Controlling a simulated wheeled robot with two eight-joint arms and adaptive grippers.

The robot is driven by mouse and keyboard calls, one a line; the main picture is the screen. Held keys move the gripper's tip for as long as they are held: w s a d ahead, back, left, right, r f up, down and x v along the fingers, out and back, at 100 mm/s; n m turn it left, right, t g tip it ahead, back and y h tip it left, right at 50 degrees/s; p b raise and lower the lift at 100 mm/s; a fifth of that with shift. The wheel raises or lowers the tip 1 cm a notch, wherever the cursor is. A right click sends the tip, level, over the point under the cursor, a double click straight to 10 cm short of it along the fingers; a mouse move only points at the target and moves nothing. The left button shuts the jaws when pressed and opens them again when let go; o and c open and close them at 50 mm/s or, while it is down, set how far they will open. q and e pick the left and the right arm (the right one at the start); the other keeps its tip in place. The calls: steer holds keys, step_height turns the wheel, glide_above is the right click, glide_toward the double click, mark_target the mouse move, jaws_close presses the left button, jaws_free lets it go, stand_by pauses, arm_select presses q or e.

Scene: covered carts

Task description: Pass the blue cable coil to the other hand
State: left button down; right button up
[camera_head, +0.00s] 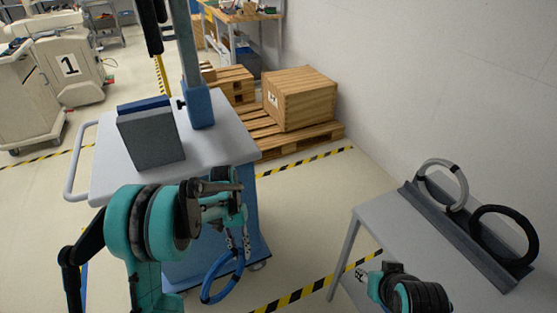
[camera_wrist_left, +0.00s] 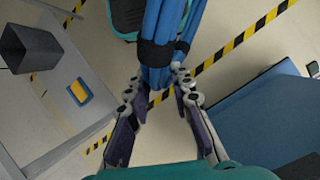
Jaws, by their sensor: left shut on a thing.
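The blue cable coil (camera_head: 211,286) hangs from my left gripper (camera_head: 238,242) in front of the cart. My left gripper is shut on the coil. In the left wrist view the coil's blue strands (camera_wrist_left: 157,22), with a dark band around them, run between the fingertips (camera_wrist_left: 160,88). Part of the coil is hidden by the fingers. My right gripper (camera_head: 364,275) is at the lower right, apart from the coil; its fingers are too small and partly hidden to tell their state.
A grey cart (camera_head: 225,143) with a dark grey bin (camera_head: 150,140) stands behind my left arm. At right, a grey table (camera_head: 385,220) bears a rack with a grey coil (camera_head: 461,185) and a black coil (camera_head: 477,225). A wooden crate (camera_head: 300,97) sits on a pallet behind.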

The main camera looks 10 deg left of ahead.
steer(key=shift+o, duration=1.1)
steer(key=w+a+f+n+t+h, duration=0.1)
steer(key=w+a+n+t+h, duration=0.2)
steer(key=a+n, duration=0.95)
steer(key=w+a+f+n+t+h, duration=0.1)
steer(key=w+a+n+t+h, duration=0.2)
steer(key=a+n, duration=0.95)
arm_select(q)
steer(key=w+d+r, duration=0.2)
steer(key=w+d, duration=0.1)
steer(key=d, duration=0.4)
steer(key=w+d+r, duration=0.1)
steer(key=w+d, duration=0.2)
steer(key=d, duration=0.4)
steer(key=w+d+r+m, duration=0.1)
steer(key=w+d+r, duration=0.1)
steer(key=d, duration=0.5)
steer(key=shift+w+d+r, duration=0.35)
steer(key=shift+w+d, duration=0.05)
steer(key=shift+w, duration=0.25)
arm_select(e)
steer(key=w+d+f+n, duration=0.2)
steer(key=w+d+n, duration=0.1)
steer(key=w+d, duration=0.3)
steer(key=shift+w+f+n+g, duration=0.3)
steer(key=shift+w+n+g, duration=0.1)
steer(key=shift+w, duration=0.05)
steer(key=shift+d, duration=0.1)
steer(key=shift+c, duration=0.4)
